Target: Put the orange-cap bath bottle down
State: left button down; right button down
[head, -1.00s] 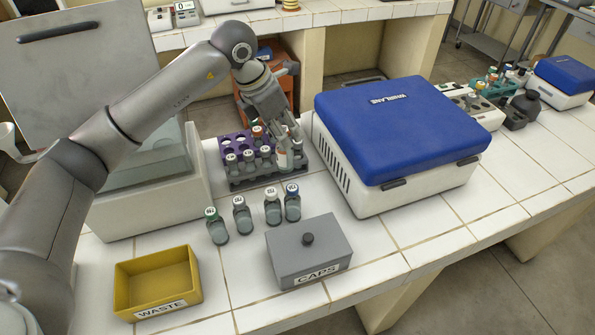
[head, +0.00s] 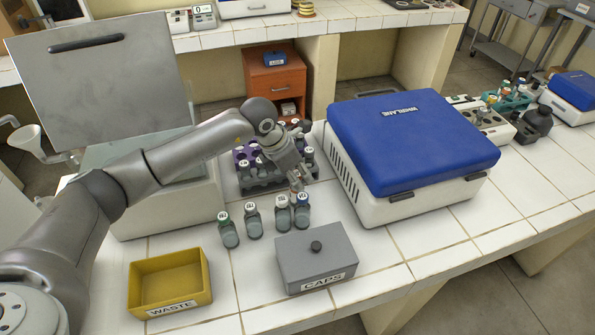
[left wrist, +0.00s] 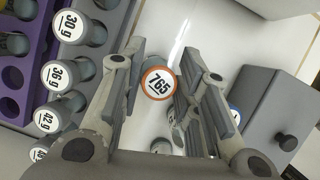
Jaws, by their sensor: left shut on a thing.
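The orange-cap bath bottle shows in the left wrist view with its orange-rimmed cap marked 765 (left wrist: 158,82). It lies between the fingers of my left gripper (head: 297,182), which is shut on it. In the head view the bottle is mostly hidden by the gripper, just behind the row of bottles on the tiled bench. I cannot tell whether its base touches the bench. My right gripper is not in view.
Several bottles stand in a row, from a green-capped one (head: 228,231) to a blue-capped one (head: 302,211). The bottle rack (head: 262,186) is behind left, the blue-lidded machine (head: 410,140) right. The CAPS box (head: 315,262) and yellow WASTE bin (head: 170,282) are in front.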

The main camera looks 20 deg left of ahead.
pick_arm(q)
jog(key=c, duration=1.5)
grip_release()
jog(key=shift+c, duration=0.2)
jog(key=o, duration=0.5)
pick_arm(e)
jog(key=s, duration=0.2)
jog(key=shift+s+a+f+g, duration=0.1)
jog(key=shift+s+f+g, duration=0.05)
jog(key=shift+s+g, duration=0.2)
pick_arm(q)
jog(key=shift+r, duration=0.1)
jog(key=shift+r, duration=0.2)
jog(key=shift+b+v, duration=1.8)
jog(key=shift+v, duration=3.95)
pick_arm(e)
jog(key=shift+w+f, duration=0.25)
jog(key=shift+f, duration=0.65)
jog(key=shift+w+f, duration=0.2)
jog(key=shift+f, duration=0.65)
pick_arm(q)
jog(key=shift+s+a, duration=0.1)
